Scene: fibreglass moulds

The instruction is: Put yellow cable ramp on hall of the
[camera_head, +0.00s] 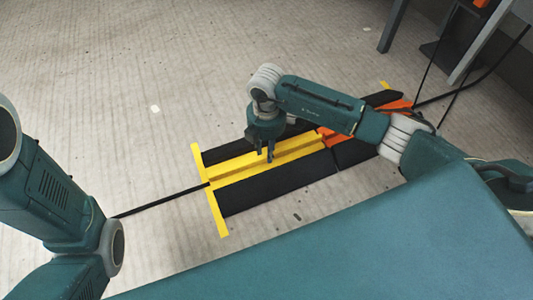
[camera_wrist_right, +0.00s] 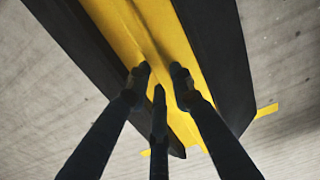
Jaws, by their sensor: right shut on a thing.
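The yellow cable ramp (camera_head: 235,168) has black sloped sides and lies on the hall floor (camera_head: 130,60) in the head view. It also fills the upper middle of the right wrist view (camera_wrist_right: 145,30). My right gripper (camera_head: 271,158) points down at the yellow middle strip, and its fingers (camera_wrist_right: 163,80) reach onto the yellow part in the wrist view. It is shut on the ramp's yellow middle. The exact contact is partly hidden by the fingers. My left arm shows at the left edge of the head view, but its gripper is out of view.
An orange ramp piece (camera_head: 395,107) with black sides adjoins the yellow ramp on the right. A black cable (camera_head: 160,202) runs along the floor to the ramp's left end. Yellow floor strips (camera_head: 222,220) lie at that end. Grey legs stand at the upper right.

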